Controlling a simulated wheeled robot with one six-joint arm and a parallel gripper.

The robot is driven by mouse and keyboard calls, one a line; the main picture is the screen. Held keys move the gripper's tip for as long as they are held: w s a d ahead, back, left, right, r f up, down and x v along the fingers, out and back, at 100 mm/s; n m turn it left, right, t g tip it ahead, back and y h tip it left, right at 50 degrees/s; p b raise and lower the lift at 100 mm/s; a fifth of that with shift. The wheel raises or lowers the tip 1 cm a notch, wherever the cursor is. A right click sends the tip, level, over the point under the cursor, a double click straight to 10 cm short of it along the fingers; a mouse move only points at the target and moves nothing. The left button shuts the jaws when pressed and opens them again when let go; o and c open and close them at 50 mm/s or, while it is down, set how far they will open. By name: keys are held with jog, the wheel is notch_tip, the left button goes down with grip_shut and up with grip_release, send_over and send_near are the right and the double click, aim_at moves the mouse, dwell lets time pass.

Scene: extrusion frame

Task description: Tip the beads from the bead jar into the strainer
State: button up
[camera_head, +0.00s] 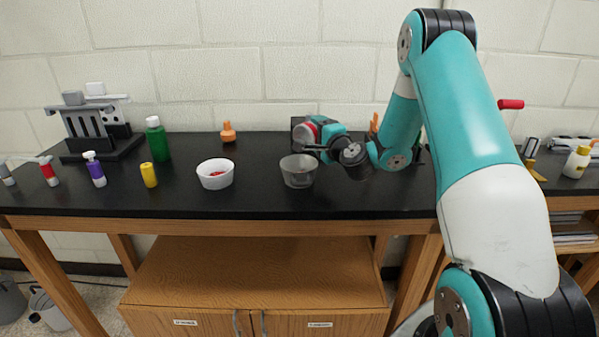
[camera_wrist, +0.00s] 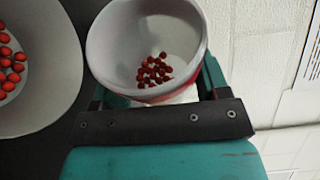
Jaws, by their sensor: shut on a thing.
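My gripper (camera_head: 322,137) is shut on the bead jar (camera_head: 305,133), a pale jar with a red band. The jar is raised above the bench and tilted. In the wrist view the jar (camera_wrist: 135,35) opens toward the camera, with a small cluster of red beads (camera_wrist: 154,70) inside. A grey, metal-looking bowl (camera_head: 298,172), apparently the strainer, stands upright just below the jar. A pale bowl (camera_wrist: 62,85) with red beads shows at the left of the wrist view; I cannot tell surely whether it is this one. The gripper's fingers partly hide the jar's sides.
A white bowl (camera_head: 214,182) with red contents stands left of the grey bowl. Further left are a yellow bottle (camera_head: 149,175), a green bottle (camera_head: 157,140), a purple bottle (camera_head: 96,170) and a rack (camera_head: 85,125). An orange bulb (camera_head: 228,132) sits behind. The front bench strip is clear.

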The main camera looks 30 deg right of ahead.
jog(key=shift+s+a+r+n+t+y+b, duration=0.1)
jog(key=shift+a+r+n+t+b, duration=0.2)
jog(key=shift+n+b, duration=0.9)
jog(key=shift+s+a+r+n+t+y+b, duration=0.1)
jog(key=shift+a+r+n+t+b, duration=0.2)
jog(key=shift+b, duration=1.75)
jog(key=shift+a+r+n+t+y+b, duration=0.1)
jog(key=shift+a+r+n+t+b, duration=0.2)
jog(key=shift+n+b, duration=0.9)
